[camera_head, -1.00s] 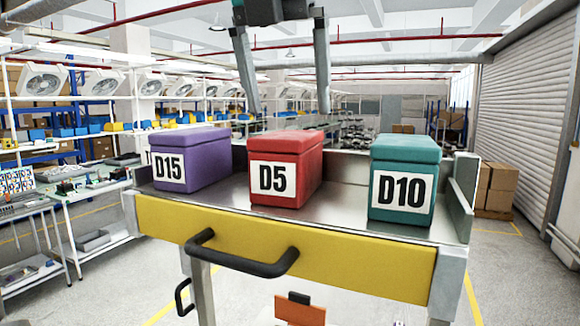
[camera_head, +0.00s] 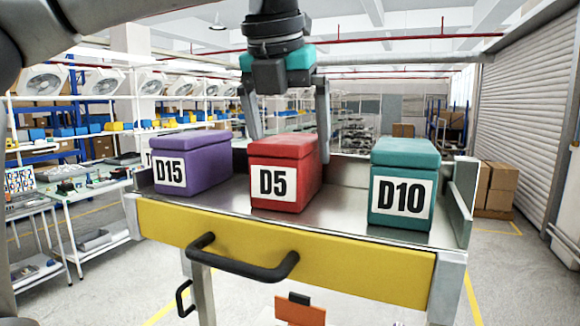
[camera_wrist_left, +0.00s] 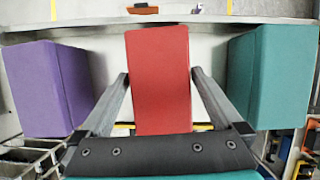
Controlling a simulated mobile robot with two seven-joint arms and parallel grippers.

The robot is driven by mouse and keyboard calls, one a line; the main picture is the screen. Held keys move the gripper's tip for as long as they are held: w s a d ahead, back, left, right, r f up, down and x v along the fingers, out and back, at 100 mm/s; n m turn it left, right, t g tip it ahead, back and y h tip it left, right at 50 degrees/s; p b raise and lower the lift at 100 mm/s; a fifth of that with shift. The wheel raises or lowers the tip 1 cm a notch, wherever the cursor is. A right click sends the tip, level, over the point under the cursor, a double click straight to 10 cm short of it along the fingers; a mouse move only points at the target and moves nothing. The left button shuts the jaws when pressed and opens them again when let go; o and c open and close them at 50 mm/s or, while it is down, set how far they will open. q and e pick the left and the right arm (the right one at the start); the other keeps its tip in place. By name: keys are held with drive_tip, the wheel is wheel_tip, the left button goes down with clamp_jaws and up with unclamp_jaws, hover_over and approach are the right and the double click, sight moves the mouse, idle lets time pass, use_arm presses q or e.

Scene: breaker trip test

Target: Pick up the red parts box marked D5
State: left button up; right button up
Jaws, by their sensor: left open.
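The red box marked D5 (camera_head: 281,173) stands upright on the metal top of a cart, between the other two boxes. My left gripper (camera_head: 290,148) comes down from above with its fingers open, one on each side of the red box's upper part. In the left wrist view, the red box (camera_wrist_left: 160,80) lies between the two open fingers (camera_wrist_left: 160,76), with a narrow gap seen on each side. I cannot tell exactly how far down the fingertips reach. My right gripper is not in view.
A purple box D15 (camera_head: 191,162) stands to the left and a teal box D10 (camera_head: 404,185) to the right. The cart has a yellow front (camera_head: 300,245), a black handle (camera_head: 245,260) and raised side rims. Bare metal shows between the boxes.

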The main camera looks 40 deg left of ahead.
use_arm(q)
drive_tip(key=shift+f, duration=0.25)
idle(0.4)
drive_tip(key=c, duration=1.5)
drive_tip(key=shift+r, duration=0.1)
